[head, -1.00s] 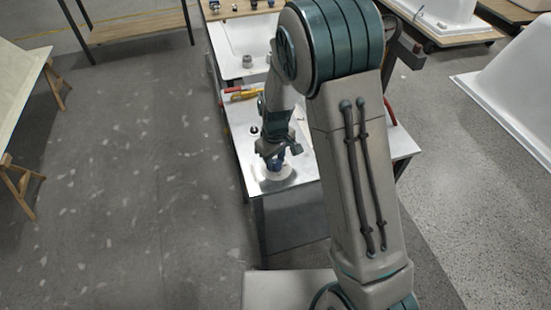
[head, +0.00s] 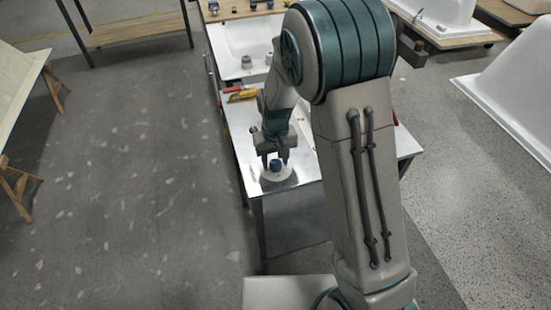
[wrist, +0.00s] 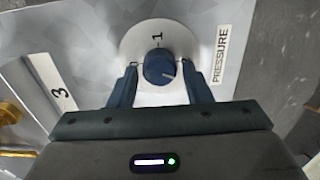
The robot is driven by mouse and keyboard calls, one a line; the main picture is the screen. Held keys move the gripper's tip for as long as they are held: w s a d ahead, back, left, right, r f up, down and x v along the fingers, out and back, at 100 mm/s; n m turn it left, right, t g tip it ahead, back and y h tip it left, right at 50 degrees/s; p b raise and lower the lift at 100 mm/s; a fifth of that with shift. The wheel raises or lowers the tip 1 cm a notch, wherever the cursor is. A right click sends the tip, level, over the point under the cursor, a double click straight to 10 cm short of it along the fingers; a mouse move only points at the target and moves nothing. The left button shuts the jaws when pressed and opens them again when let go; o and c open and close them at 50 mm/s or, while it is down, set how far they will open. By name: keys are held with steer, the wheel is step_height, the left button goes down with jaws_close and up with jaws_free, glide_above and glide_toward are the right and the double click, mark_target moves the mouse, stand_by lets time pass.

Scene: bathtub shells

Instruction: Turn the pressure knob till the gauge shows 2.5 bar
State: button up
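The blue pressure knob (wrist: 160,66) sits on a round pale plate (wrist: 143,34) with printed numerals, "1" above the knob and apparently "0" to its left. A light mark on the knob points to the picture's lower right. A "PRESSURE" label (wrist: 221,54) lies to the right of the plate. My gripper (wrist: 161,72) is open, one finger on each side of the knob, with visible gaps. In the head view the knob (head: 276,164) shows between or just below the fingertips of my gripper (head: 276,161). I cannot make out a gauge with a needle.
The knob's plate lies on a metal-topped bench (head: 306,165). A "3" label (wrist: 62,95) is left of it. Red and yellow tools (head: 242,95) lie farther back, before a white tub (head: 240,38). My arm hides the bench's right part. Open floor lies left.

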mark_target(275, 162)
steer(key=shift+o, duration=0.3)
step_height(275, 162, up, 14)
steer(key=b, duration=0.1)
stand_by(0.4)
steer(key=shift+f, duration=0.1)
steer(key=s+d+r+m+t, duration=0.1)
steer(key=s+d+r, duration=0.1)
steer(key=s+d, duration=0.5)
steer(key=s+d+r+m+t, duration=0.2)
steer(key=s+d, duration=0.5)
steer(key=s, duration=0.5)
steer(key=shift+s+r, duration=0.15)
steer(key=shift+s, duration=0.25)
stand_by(2.6)
